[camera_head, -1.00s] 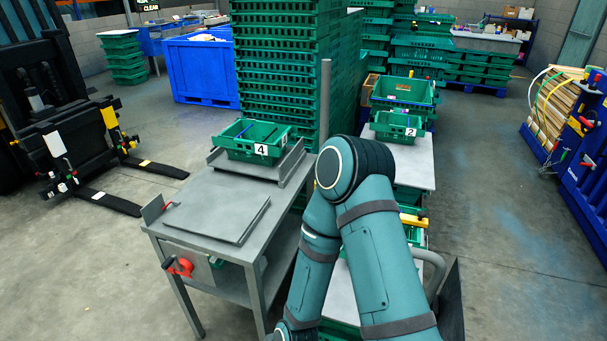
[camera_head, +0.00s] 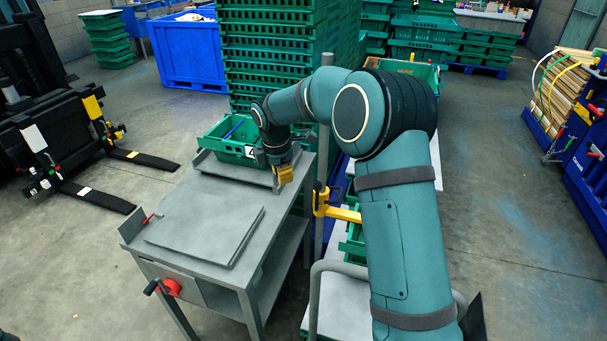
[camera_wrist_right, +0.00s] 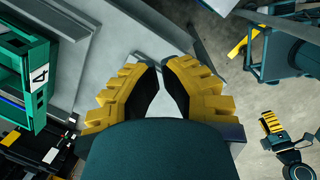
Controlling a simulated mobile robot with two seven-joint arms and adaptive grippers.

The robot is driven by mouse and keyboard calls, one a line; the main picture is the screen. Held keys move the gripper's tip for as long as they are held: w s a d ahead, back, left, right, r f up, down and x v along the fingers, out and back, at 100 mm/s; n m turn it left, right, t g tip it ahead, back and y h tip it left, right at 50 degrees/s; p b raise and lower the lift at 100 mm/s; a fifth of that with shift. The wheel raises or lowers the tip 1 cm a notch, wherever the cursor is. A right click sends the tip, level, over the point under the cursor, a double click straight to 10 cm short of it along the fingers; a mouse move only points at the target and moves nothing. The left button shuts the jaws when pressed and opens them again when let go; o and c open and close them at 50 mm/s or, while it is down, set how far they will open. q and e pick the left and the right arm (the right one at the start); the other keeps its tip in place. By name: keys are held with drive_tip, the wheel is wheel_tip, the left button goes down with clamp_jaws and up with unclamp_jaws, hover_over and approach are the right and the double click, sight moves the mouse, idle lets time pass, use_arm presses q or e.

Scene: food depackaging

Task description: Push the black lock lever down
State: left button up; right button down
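The black lock lever (camera_head: 151,287) sticks out beside a round red mount (camera_head: 170,287) on the near-left side of the grey metal table (camera_head: 190,202). It is tilted, and it is not clearly visible in the wrist view. My right gripper (camera_head: 284,175) is above the table's right edge by the green crate, well away from the lever. In the right wrist view its yellow fingers (camera_wrist_right: 160,72) nearly meet at the tips, with nothing between them. A yellow ribbed gripper (camera_wrist_right: 272,122), apparently my left one, shows at the lower right there; its opening is unclear.
A green crate (camera_head: 230,148) marked 4 stands at the table's far end. A flat grey plate (camera_head: 205,231) lies on the table, with a small red lever (camera_head: 150,217) beside it. A yellow clamp-like part (camera_head: 338,211) is right of the table. Floor in front-left is clear.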

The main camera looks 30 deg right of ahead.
drive_tip(key=r, duration=0.1)
drive_tip(key=d+r, duration=0.1)
drive_tip(key=r, duration=0.1)
drive_tip(key=shift+w+d+n, duration=0.25)
drive_tip(key=shift+d+n, duration=0.05)
drive_tip(key=shift+f, duration=0.15)
drive_tip(key=b, duration=0.3)
hover_over(317, 197)
drive_tip(key=w+a, duration=0.2)
drive_tip(key=a, duration=0.1)
drive_tip(key=shift+f, duration=5.05)
drive_tip(key=shift+s+a, duration=0.2)
drive_tip(key=shift+s+d+r+t, duration=0.15)
drive_tip(key=shift+s+d+t, duration=0.15)
drive_tip(key=shift+s+d, duration=0.05)
